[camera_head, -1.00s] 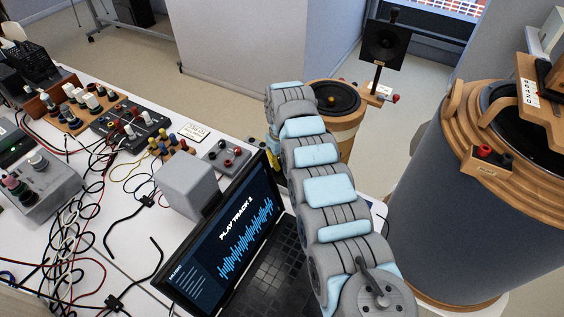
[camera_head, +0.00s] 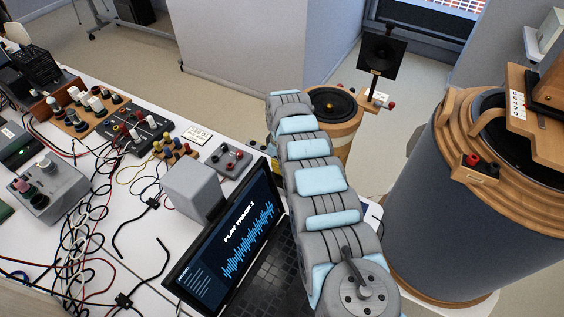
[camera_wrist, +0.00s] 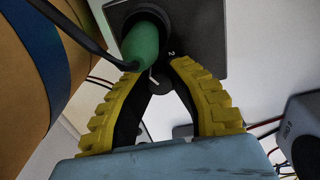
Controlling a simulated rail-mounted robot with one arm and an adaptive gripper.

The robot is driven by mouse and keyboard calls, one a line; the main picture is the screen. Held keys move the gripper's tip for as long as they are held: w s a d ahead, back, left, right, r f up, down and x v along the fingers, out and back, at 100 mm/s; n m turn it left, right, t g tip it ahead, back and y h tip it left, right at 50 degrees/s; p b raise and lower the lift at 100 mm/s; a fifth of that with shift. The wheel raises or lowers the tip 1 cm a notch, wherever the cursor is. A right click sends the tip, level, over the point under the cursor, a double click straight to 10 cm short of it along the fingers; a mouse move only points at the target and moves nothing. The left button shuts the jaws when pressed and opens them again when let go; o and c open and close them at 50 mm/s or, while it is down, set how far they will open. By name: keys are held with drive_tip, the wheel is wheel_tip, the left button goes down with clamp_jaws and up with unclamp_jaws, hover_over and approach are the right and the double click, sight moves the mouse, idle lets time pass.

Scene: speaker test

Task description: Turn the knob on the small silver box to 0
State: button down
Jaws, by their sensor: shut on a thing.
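In the wrist view, my gripper (camera_wrist: 160,75) has yellow ribbed fingers closed around a small dark round knob (camera_wrist: 158,84) with a white pointer line. The knob is on a grey box (camera_wrist: 208,50), whose face looks dark here. A "2" is printed close to the knob, beside the fingertips. A thick green plug or cap (camera_wrist: 143,43) stands on the same box, next to the left fingertip. Other scale numbers, 0 included, are hidden or not readable. In the head view my arm hides the gripper and the knob.
A black cable (camera_wrist: 75,28) crosses the upper left of the wrist view beside a wooden rounded body (camera_wrist: 22,85). Another grey box (camera_wrist: 305,130) is at lower right. In the head view, a laptop (camera_head: 248,235) and a plain grey box (camera_head: 195,188) stand left of my arm.

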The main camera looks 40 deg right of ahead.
drive_tip(key=shift+n, duration=1.3)
drive_tip(key=c, duration=0.9)
unclamp_jaws()
wheel_tip(320, 180, up, 12)
